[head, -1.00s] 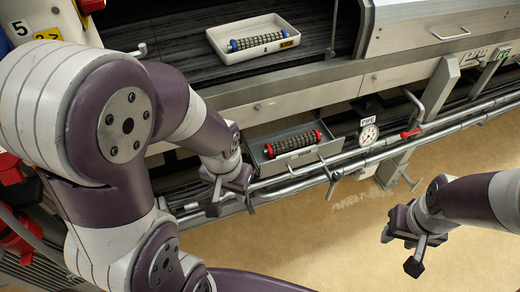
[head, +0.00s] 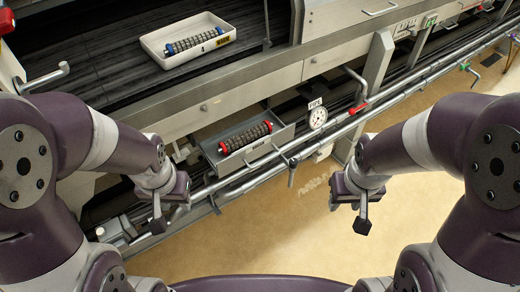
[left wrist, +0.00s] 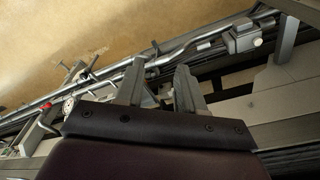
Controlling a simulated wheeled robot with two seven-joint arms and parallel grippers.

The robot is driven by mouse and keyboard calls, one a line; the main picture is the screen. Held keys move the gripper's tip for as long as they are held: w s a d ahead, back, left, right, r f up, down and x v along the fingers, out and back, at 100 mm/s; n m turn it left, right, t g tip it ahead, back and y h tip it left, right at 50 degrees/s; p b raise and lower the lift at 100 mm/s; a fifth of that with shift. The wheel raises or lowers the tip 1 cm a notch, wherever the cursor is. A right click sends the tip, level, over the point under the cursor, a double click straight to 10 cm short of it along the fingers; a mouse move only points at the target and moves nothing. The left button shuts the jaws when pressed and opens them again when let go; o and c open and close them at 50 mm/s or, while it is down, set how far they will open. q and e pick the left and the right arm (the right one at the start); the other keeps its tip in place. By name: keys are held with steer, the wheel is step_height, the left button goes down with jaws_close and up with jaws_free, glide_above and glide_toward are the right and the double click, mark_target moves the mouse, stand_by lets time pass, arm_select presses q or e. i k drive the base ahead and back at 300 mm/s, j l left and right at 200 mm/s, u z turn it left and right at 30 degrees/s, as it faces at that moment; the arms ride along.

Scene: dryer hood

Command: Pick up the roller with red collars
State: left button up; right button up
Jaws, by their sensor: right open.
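The roller with red collars (head: 245,136) has a dark ribbed body and lies in a grey metal tray (head: 284,137) below the machine's front beam, in the middle of the head view. My left gripper (head: 172,207) is open and empty, to the left of that tray and apart from the roller. Its two spread fingers (left wrist: 158,85) show in the left wrist view with nothing between them; I cannot make out the roller there. My right gripper (head: 348,213) is open and empty, right of the tray, over the floor.
A roller with blue collars (head: 194,40) lies in a white tray (head: 160,59) on the dark belt above. A metal rail (head: 240,174) runs in front of the grey tray, with a pressure gauge (head: 317,118) and red-handled lever (head: 357,109) nearby. The floor (head: 290,230) is clear.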

mark_target(225, 148)
steer(key=z, duration=0.9)
steer(key=i+j+z, duration=0.1)
steer(key=z, duration=0.75)
steer(key=j+z, duration=0.1)
steer(key=z, duration=0.8)
steer(key=j+z, duration=0.15)
steer(key=z, duration=0.75)
steer(key=k+j+u, duration=0.1)
steer(key=j+u, duration=0.2)
steer(key=u, duration=0.45)
steer(key=j+u, duration=0.15)
steer(key=u, duration=0.25)
steer(key=j+u, duration=0.1)
steer(key=u, duration=0.35)
steer(key=j+u, duration=0.15)
steer(key=u, duration=0.25)
steer(key=j+u, duration=0.1)
steer(key=u, duration=0.35)
steer(key=k, duration=0.05)
